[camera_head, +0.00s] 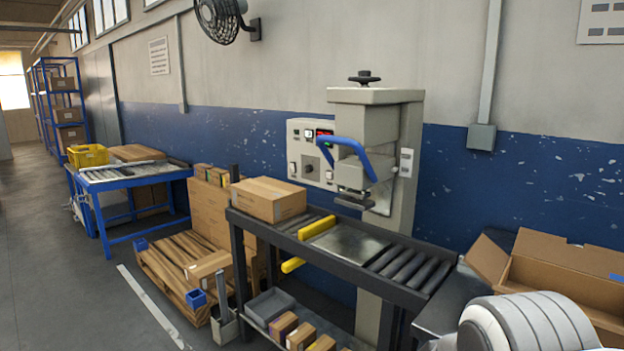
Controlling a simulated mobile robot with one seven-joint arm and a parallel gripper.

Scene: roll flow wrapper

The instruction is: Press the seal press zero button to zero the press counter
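The seal press (375,120) is a beige machine with a blue handle (350,150) and a black knob on top. It stands behind a roller table. Its control panel (299,143) faces me, left of the press column. The panel carries a red-lit display (323,132), a small white-marked display or switch (308,133), a round dark knob (309,168) and small pale switches or buttons. The labels are too small to read, so I cannot tell which is the zero button. The handle overlaps the panel's right part. My gripper is not in view; only a pale link of my arm shows at bottom right.
The roller table (385,284) has yellow guides (317,228) and a closed carton (268,199). An open carton (565,268) stands at the right. A pallet (178,268) with cartons and a blue bench (133,181) are left. The left floor is clear.

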